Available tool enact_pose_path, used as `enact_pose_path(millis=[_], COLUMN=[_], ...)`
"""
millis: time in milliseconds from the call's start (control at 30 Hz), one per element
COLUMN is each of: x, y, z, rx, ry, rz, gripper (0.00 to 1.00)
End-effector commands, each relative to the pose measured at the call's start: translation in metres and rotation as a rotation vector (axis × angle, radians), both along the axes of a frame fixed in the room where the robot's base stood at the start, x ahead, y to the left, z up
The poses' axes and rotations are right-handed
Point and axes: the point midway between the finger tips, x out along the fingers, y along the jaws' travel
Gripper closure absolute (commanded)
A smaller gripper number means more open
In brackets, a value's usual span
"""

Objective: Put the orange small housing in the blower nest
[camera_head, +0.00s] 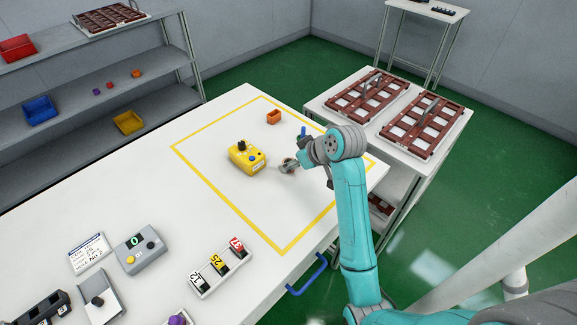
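A small orange open box (273,117), which looks like the orange small housing, stands on the white table inside the yellow taped rectangle, near its far side. My gripper (288,165) is low over the table inside the same rectangle, nearer than the orange box and apart from it. Its fingers are small and partly hidden by my wrist, so I cannot tell if they are open or hold anything. A yellow device (246,158) with a black knob and a blue button sits just left of my gripper. I cannot make out which thing is the blower nest.
A grey box showing 0 (140,250), a label card (88,254) and a numbered block (220,266) stand at the table's near left. Brown trays (424,127) lie on a side table at right. Shelves at left hold red, blue and yellow bins (127,122).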

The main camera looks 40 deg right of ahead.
Motion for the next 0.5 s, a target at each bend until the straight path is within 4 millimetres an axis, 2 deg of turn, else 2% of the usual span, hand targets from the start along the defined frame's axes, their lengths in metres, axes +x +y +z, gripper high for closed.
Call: enact_pose_path(millis=[200, 500], x=[0.017, 0.021], y=[0.001, 0.001], z=[-0.021, -0.024], rx=[0.001, 0.0], ry=[0.001, 0.0], rz=[0.001, 0.0], gripper=[0.31, 0.31])
